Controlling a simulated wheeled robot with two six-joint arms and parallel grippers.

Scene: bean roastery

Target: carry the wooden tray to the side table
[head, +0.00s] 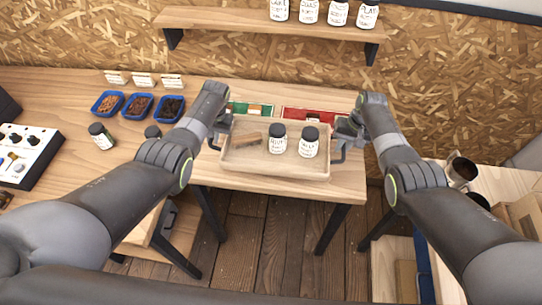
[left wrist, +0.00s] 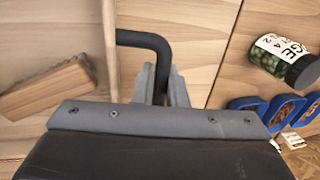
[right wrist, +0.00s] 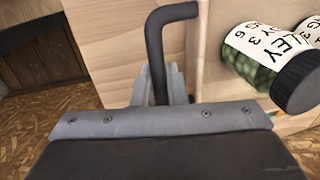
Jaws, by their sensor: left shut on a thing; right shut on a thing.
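The wooden tray (head: 275,174) is at the table's front middle, roughly level; I cannot tell whether it touches the tabletop. It holds a brown wooden block (head: 248,139) and two black-lidded jars (head: 277,139) (head: 308,143), both upright. My left gripper (head: 222,130) is shut on the tray's left black handle, which shows in the left wrist view (left wrist: 145,40). My right gripper (head: 346,133) is shut on the right black handle, clear in the right wrist view (right wrist: 158,40). The fingers are partly hidden behind my wrists.
Behind the tray lie a green case (head: 250,108) and a red one (head: 308,114). Blue bins (head: 139,106) and a jar (head: 101,136) stand to the left. A pale wooden surface at the right bears a metal cup (head: 461,169) and boxes (head: 525,214). A shelf (head: 270,23) hangs above.

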